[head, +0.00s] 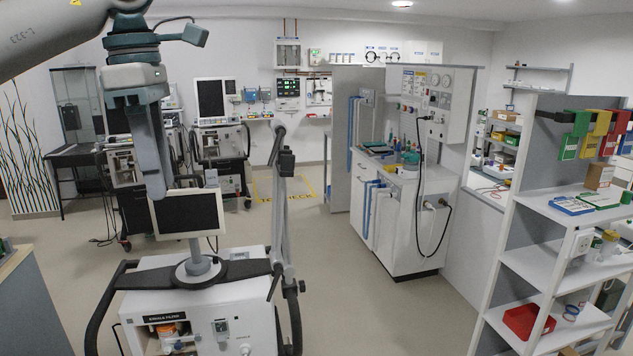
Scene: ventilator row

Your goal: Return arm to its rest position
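My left arm comes in from the top left, and its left gripper (155,192) points down in front of the near ventilator's screen. The fingers overlap from this side, so I cannot tell whether they are open or shut, and I see nothing between them. The near ventilator (200,300) is a white cart with black side handles and a dark screen (188,212) on a post. A grey jointed support arm (282,215) stands upright at its right side, apart from my gripper, with a dark fitting near the top. My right gripper is not in view.
More ventilators (222,150) stand along the back wall. A white workbench (405,220) with a hanging black hose is right of centre. A shelf rack (545,230) with bins is at the right. A counter edge (35,305) is at lower left. Floor between cart and bench is clear.

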